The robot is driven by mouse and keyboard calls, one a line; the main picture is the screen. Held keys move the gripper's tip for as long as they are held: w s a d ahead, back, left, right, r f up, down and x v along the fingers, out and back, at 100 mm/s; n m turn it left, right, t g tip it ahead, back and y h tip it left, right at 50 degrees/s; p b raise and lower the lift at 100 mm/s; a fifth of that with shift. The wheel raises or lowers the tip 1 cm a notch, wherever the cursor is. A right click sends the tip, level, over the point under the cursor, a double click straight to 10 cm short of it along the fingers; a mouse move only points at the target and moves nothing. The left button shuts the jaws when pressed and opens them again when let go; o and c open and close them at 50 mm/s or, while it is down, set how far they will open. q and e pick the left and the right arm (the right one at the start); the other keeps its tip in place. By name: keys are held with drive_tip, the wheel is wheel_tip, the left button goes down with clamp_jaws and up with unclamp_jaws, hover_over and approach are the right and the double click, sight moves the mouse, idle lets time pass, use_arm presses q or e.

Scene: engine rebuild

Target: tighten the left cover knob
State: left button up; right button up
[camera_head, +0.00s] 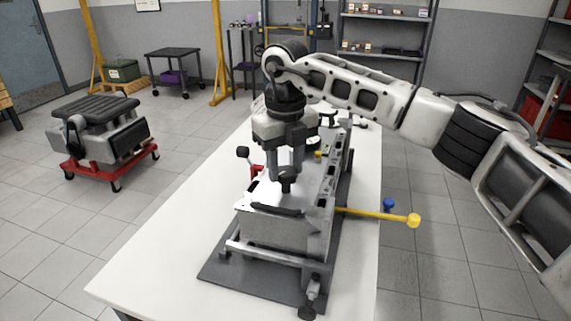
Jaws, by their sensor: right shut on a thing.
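My right gripper (288,168) reaches down over the grey engine block (268,232) on the white table. Its fingers are shut on a black cover knob (287,184), which stands upright on the light metal cover (268,197). The gripper body and fingers hide part of the cover behind them. I cannot tell how tight the knob sits. My left gripper is not in view.
A yellow-handled rod (380,214) sticks out right of the block, near a blue knob (389,204). A black-tipped lever (243,153) stands at the left. The white table (185,240) is clear on the left. A second engine on a red dolly (112,168) stands on the floor.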

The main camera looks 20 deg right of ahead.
sight(287, 170)
drive_tip(key=m, duration=0.6)
drive_tip(key=shift+r, duration=0.1)
use_arm(q)
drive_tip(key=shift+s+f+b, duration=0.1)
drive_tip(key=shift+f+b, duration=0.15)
drive_tip(key=shift+b, duration=0.15)
use_arm(e)
drive_tip(key=m, duration=0.6)
drive_tip(key=shift+d+m, duration=0.1)
drive_tip(key=shift+m, duration=0.2)
drive_tip(key=o, duration=1)
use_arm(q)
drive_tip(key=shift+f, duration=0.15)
use_arm(e)
wheel_tip(287, 170, up, 16)
drive_tip(key=shift+f, duration=0.1)
